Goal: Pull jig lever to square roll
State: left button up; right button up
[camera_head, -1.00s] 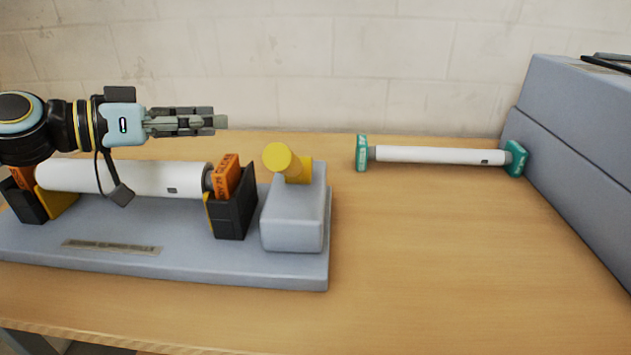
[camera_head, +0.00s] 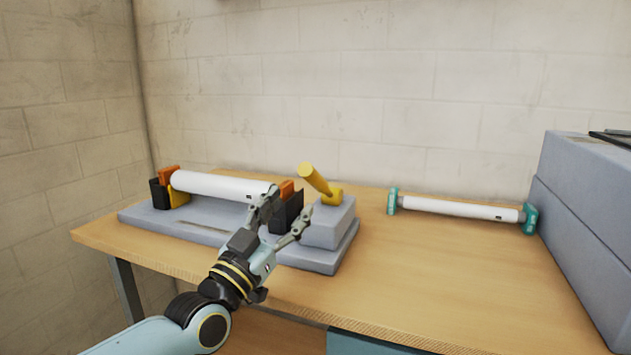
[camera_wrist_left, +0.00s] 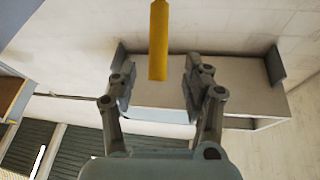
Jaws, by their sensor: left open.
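The yellow jig lever (camera_head: 315,180) rises at a tilt from its yellow mount on the grey block at the jig's right end. The white roll (camera_head: 215,186) lies in the jig's black holders, with orange end pieces. My left gripper (camera_head: 289,208) is open and empty, in front of the jig's right holder and a little below and left of the lever's knob end. In the left wrist view the lever (camera_wrist_left: 158,42) comes down from the top edge, between the lines of the two spread fingers; no contact shows. My right gripper is out of view.
The grey jig base (camera_head: 160,220) stands on the wooden table (camera_head: 440,270). A second white roll (camera_head: 460,209) with teal ends lies at the right, beside a large grey machine (camera_head: 590,200). A wall stands behind.

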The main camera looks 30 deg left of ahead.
aim_at(314, 187)
pick_arm(q)
jog(key=x, duration=0.7)
jog(key=shift+w+r, duration=0.25)
jog(key=shift+w, duration=0.1)
jog(key=shift+w+r, duration=0.25)
jog(key=shift+w, duration=0.3)
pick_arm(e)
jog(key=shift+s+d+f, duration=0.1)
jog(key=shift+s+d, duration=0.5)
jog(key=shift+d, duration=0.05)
pick_arm(q)
grip_shut()
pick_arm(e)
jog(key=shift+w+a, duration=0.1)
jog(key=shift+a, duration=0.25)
